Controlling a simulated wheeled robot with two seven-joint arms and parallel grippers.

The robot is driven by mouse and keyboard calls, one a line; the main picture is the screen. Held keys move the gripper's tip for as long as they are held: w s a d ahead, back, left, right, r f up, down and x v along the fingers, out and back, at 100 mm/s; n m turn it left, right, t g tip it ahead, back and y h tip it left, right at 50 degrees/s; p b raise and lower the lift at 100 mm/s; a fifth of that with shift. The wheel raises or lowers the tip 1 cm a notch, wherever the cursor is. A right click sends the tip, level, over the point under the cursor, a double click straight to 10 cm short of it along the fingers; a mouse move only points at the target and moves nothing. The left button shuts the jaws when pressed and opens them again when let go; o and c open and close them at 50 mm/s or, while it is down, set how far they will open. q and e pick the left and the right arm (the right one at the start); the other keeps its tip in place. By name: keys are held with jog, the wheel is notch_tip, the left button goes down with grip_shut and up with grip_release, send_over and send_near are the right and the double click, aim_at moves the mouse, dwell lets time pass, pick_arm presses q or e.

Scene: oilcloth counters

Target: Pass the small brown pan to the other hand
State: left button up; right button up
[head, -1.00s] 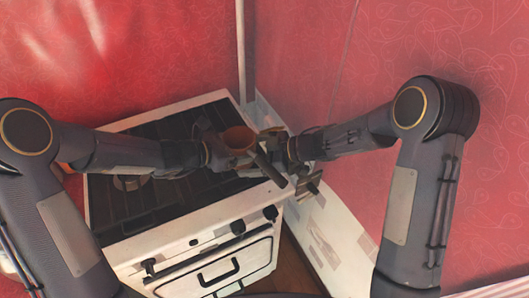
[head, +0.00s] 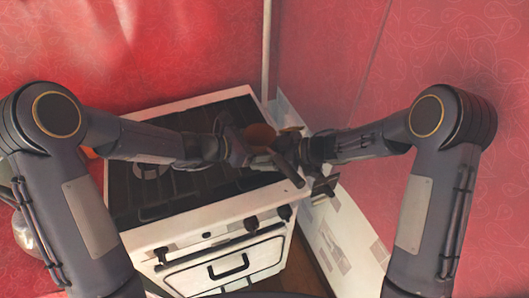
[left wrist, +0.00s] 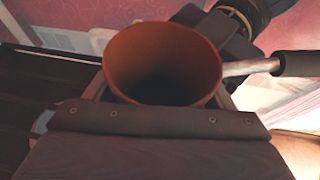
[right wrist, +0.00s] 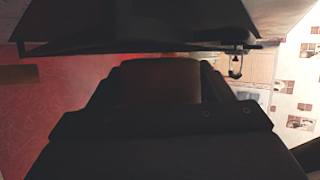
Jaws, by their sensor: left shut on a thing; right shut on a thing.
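The small brown pan (head: 261,134) is in the air above the right side of the stove, between my two grippers. Its round brown body is open at the top in the left wrist view (left wrist: 162,60), and its dark handle (left wrist: 297,63) points right there. My left gripper (head: 246,150) is shut on the pan's body from the left. My right gripper (head: 290,150) is shut on the pan from the right. In the right wrist view the brown body (right wrist: 160,78) shows dimly between the fingers, and the exact contact is too dark to make out.
A white stove (head: 205,238) with a black top stands below the pan. Red walls (head: 440,60) close off the back and right. A round dark burner (head: 152,170) sits at the stove top's left.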

pick_arm(q)
jog(key=o, duration=1.3)
jog(key=shift+o, duration=0.8)
jog(key=shift+s+d, duration=0.15)
jog(key=s+a+r+m+g, duration=0.1)
jog(key=s+a+r+m, duration=0.5)
jog(key=s+a+r, duration=0.4)
jog(key=s+a+f+m+y, duration=0.1)
jog(key=s+a+m+y, duration=0.3)
jog(key=s+m, duration=0.4)
jog(key=s+a+f+m+y, duration=0.1)
jog(key=s+a+m+y, duration=0.2)
jog(key=s+m, duration=0.5)
jog(key=s+a, duration=0.1)
jog(key=s, duration=0.2)
jog(key=shift+a+y, duration=0.15)
jog(key=shift+y, duration=0.25)
